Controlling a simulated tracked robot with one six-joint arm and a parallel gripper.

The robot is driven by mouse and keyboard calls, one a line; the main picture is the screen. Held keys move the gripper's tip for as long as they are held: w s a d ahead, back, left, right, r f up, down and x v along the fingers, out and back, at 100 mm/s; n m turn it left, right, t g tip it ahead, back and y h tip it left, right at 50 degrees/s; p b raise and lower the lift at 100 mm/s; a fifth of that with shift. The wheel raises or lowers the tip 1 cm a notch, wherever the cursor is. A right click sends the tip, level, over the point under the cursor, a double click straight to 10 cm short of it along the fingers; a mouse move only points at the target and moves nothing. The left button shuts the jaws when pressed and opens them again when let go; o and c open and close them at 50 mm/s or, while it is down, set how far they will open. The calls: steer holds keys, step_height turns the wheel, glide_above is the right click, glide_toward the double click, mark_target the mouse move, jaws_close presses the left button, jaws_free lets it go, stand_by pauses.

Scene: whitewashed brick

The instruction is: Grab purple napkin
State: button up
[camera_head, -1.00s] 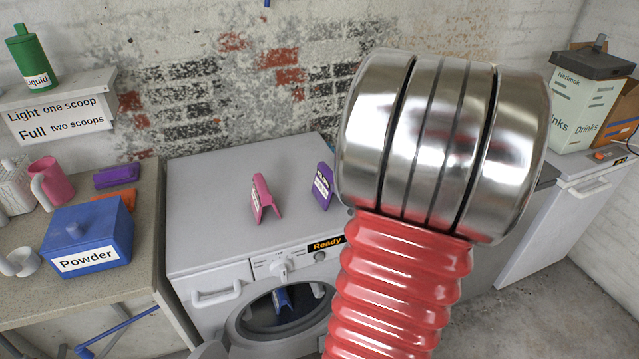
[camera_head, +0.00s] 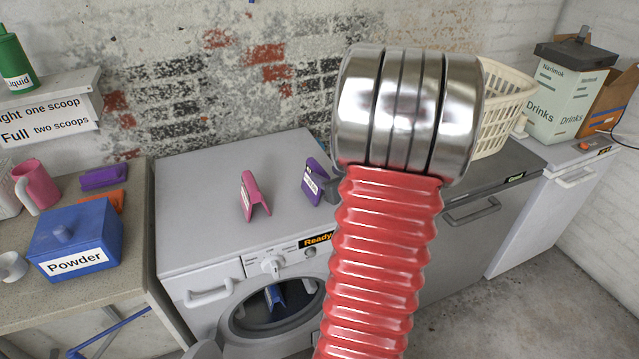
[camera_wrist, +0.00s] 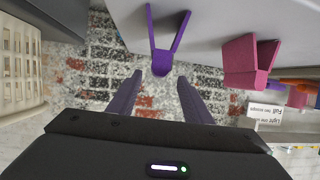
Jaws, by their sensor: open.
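A purple napkin (camera_head: 313,182), folded like a tent with a white label, stands on top of the white washing machine (camera_head: 200,220), right of a pink napkin (camera_head: 254,195). In the wrist view the purple napkin (camera_wrist: 160,62) shows as a V with its fold towards me. My gripper (camera_wrist: 160,77) is open and empty, its two dark fingers on either side of the fold's line, with the fold near the tips. I cannot tell whether they touch it. In the head view my red arm hides most of the gripper; a dark tip shows beside the purple napkin.
Another purple folded cloth (camera_head: 104,177) lies on the left counter near an orange one (camera_head: 112,200) and a blue Powder box (camera_head: 75,240). A blue cloth (camera_head: 274,297) shows in the washer door. A cream basket (camera_head: 497,105) stands at the right. The pink napkin is close beside.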

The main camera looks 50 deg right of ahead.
mark_target(318, 170)
steer(key=shift+x, duration=0.85)
steer(key=shift+w+f, duration=0.1)
steer(key=shift+x, duration=2.5)
steer(key=shift+d, duration=0.1)
steer(key=shift+f, duration=0.1)
jaws_close()
